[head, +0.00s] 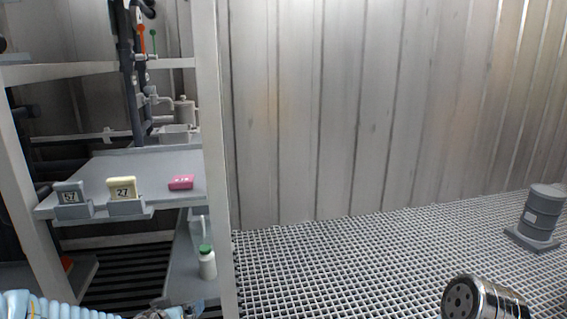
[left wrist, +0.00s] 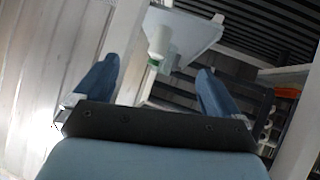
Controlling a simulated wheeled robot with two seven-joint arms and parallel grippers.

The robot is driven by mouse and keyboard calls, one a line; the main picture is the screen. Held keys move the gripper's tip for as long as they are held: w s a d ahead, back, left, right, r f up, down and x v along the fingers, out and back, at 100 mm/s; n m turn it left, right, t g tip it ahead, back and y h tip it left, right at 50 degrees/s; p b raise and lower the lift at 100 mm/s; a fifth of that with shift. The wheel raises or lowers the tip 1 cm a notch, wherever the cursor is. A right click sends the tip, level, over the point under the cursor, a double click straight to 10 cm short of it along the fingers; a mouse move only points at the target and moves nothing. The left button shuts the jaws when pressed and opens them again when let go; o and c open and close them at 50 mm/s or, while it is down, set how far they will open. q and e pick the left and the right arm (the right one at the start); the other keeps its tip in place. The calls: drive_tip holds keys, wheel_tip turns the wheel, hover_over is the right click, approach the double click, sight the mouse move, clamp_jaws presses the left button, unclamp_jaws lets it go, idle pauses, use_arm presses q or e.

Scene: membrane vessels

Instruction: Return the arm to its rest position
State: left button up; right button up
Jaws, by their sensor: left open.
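My left gripper (left wrist: 157,66) shows in the left wrist view with its two blue fingers spread wide and nothing between them. Beyond the fingertips, apart from them, is a white bottle with a green cap (left wrist: 159,44) beside a pale shelf board (left wrist: 190,28). In the head view the green-capped bottle (head: 207,264) stands upright on the lower shelf (head: 184,272). A light blue ribbed part of my left arm shows at the bottom left corner; the gripper itself is not clear there. My right gripper is not in view.
A rack post (head: 214,150) stands right of the shelves. The upper shelf (head: 150,168) holds a grey block marked 57 (head: 70,194), a cream block marked 27 (head: 122,188) and a pink block (head: 181,182). A metal cylinder (head: 485,299) is lower right; a grey drum (head: 542,212) stands on open grating.

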use_arm(q)
drive_tip(key=s+d+f+g+h, duration=0.1)
drive_tip(key=s+d+f+g, duration=0.15)
drive_tip(key=f, duration=0.45)
drive_tip(key=s+d+f+g+h, duration=0.1)
drive_tip(key=s+d+f+g, duration=0.2)
drive_tip(key=f, duration=0.4)
drive_tip(key=s+d+f+g, duration=0.2)
drive_tip(key=s+d+f, duration=0.2)
drive_tip(key=s+f, duration=0.3)
drive_tip(key=s+d+f+g+h, duration=0.1)
drive_tip(key=s+d+f+g, duration=0.2)
drive_tip(key=s+f, duration=0.4)
drive_tip(key=shift+s+d+h, duration=0.3)
drive_tip(key=shift+s+d, duration=0.55)
drive_tip(key=shift+s, duration=0.35)
drive_tip(key=shift+f, duration=0.1)
